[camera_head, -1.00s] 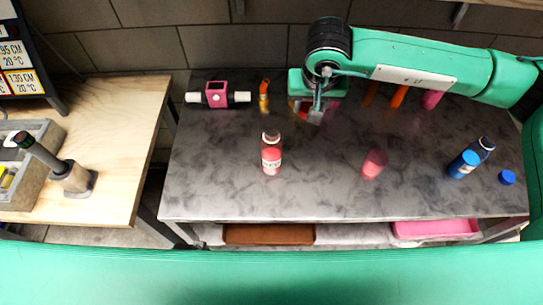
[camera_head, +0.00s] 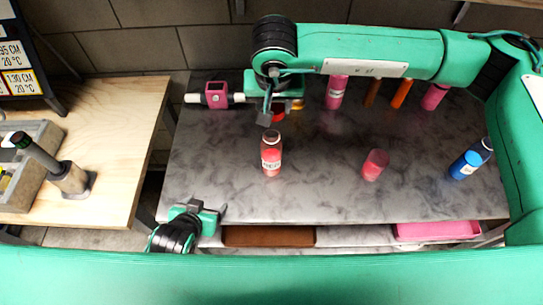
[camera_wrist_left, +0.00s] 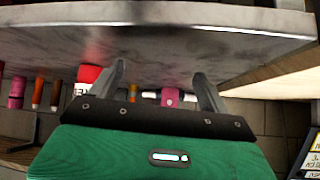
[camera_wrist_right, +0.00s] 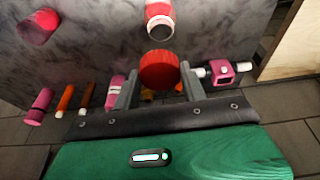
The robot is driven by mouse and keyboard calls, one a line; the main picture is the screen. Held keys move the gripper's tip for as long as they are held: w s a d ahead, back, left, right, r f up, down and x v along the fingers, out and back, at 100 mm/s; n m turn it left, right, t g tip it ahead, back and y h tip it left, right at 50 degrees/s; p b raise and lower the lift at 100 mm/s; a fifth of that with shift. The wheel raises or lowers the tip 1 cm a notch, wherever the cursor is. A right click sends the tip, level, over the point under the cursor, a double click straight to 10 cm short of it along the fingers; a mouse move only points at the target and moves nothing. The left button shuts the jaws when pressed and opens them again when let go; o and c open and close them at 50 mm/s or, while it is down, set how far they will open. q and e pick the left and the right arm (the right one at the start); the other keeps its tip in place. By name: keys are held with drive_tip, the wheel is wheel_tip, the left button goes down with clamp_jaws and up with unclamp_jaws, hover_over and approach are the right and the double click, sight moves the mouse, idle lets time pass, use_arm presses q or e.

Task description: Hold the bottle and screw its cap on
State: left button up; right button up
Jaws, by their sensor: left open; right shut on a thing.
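The red bottle (camera_head: 271,160) with a pale label stands upright and uncapped on the grey table; its open mouth (camera_wrist_right: 160,28) faces my right wrist camera. My right gripper (camera_head: 268,113) is shut on a round red cap (camera_wrist_right: 158,70), just behind the bottle and apart from it in the head view. The cap also shows in part in the head view (camera_head: 279,113). My left gripper (camera_head: 200,209) is open and empty at the table's front left edge, left of and nearer than the bottle. In the left wrist view a red, white-labelled thing (camera_wrist_left: 88,74) shows beside the left finger.
A pink-and-white fitting (camera_head: 216,95) lies at the back left. A pink bottle (camera_head: 336,92) and orange and pink items stand at the back. A pink-red cylinder (camera_head: 375,165) and blue bottle (camera_head: 467,163) stand to the right. The table around the red bottle is clear.

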sight(272, 146)
use_arm(q)
drive_tip(key=w+d+r+t, duration=0.1)
drive_tip(key=d, duration=0.1)
drive_tip(key=w+d+t+h, duration=0.1)
drive_tip(key=w+d+r+m+t+h, duration=0.1)
drive_tip(key=w+d, duration=0.1)
drive_tip(key=shift+d+r+t, duration=0.3)
drive_tip(key=shift+t, duration=0.1)
use_arm(e)
drive_tip(key=shift+a, duration=0.3)
use_arm(q)
drive_tip(key=d+r+m+t+h, duration=0.2)
drive_tip(key=d+r+t+h, duration=0.1)
drive_tip(key=d, duration=0.3)
drive_tip(key=shift+d+r+h, duration=0.4)
drive_tip(key=shift+r+h, duration=0.15)
drive_tip(key=shift+h, duration=0.35)
drive_tip(key=shift+w, duration=0.15)
drive_tip(key=x, duration=1.1)
drive_tip(key=shift+w+d+r, duration=0.1)
drive_tip(key=shift+w+d, duration=0.05)
drive_tip(key=shift+w, duration=0.2)
drive_tip(key=shift+c, duration=0.2)
